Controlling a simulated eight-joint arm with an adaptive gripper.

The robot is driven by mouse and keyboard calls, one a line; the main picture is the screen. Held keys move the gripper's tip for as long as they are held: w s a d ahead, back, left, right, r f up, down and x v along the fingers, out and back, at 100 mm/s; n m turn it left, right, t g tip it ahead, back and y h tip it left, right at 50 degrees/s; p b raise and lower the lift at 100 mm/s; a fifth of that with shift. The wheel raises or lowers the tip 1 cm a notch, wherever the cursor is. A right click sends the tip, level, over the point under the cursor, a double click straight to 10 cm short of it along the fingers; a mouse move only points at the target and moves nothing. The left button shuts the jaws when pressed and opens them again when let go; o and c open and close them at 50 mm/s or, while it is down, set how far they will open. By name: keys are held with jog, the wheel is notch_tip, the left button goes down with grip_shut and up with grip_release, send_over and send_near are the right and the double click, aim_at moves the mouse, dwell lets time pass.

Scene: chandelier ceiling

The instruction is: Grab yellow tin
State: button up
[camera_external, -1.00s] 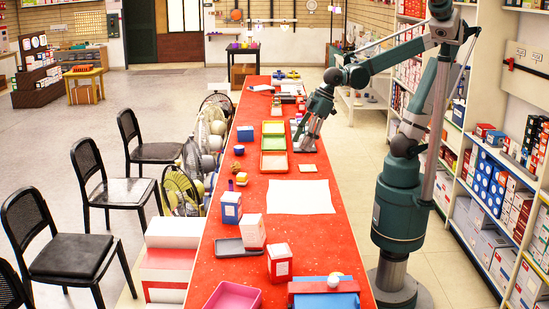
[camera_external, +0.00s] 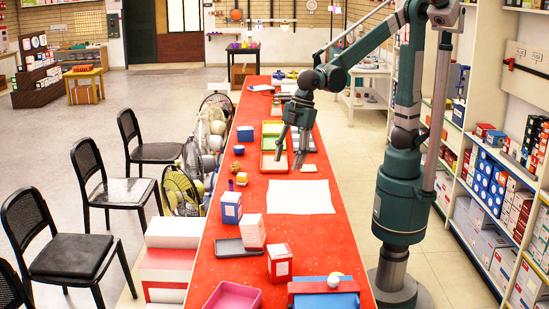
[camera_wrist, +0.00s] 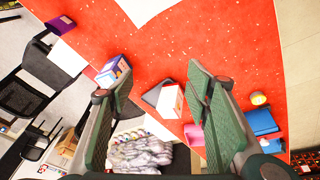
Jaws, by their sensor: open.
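A small yellow item (camera_external: 241,179), possibly the tin, stands near the table's left edge in the external view; its shape is too small to be sure. In the wrist view a round yellow-topped object (camera_wrist: 258,99) lies at the right, close to the blue tray or box; I cannot tell whether it is the tin. My gripper (camera_external: 288,160) is above the far half of the red table, fingers apart and pointing down. In the wrist view my gripper (camera_wrist: 157,76) has its green fingers spread with nothing held between them.
A white sheet (camera_external: 301,197) lies mid-table. Nearer are a blue-white box (camera_external: 231,208), red-white boxes (camera_external: 280,264), a dark tray (camera_external: 232,248), a pink tray (camera_external: 232,297) and a blue box (camera_external: 325,301). Fans and chairs stand left of the table.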

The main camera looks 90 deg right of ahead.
jog(key=s+a+f+n+g+p, duration=0.1)
jog(key=s+a+f+n+p, duration=0.1)
jog(key=a, duration=1.1)
jog(key=s+a+f+n+h+p, duration=0.1)
jog(key=s+a+f+n, duration=0.3)
jog(key=a, duration=1)
jog(key=s+a+f+n+g+p, duration=0.1)
jog(key=s+a+f+n+p, duration=0.2)
jog(key=s+a+f, duration=0.4)
jog(key=shift+s+a+f+g+h+p, duration=0.15)
jog(key=shift+a+f, duration=0.1)
jog(key=shift+a, duration=0.85)
jog(key=shift+s+a+f+g+h+p, duration=0.1)
jog(key=shift+a+f+p, duration=0.15)
jog(key=shift+a, duration=0.85)
jog(key=shift+s+a+f+g+h+p, duration=0.15)
jog(key=shift+a+f, duration=0.1)
jog(key=shift+a, duration=0.85)
jog(key=shift+s+a+f, duration=0.1)
jog(key=shift+a+f, duration=0.1)
jog(key=shift+a, duration=0.05)
jog(key=shift+f, duration=1.3)
jog(key=shift+f, duration=0.1)
jog(key=shift+f+b, duration=0.5)
jog(key=shift+f, duration=2)
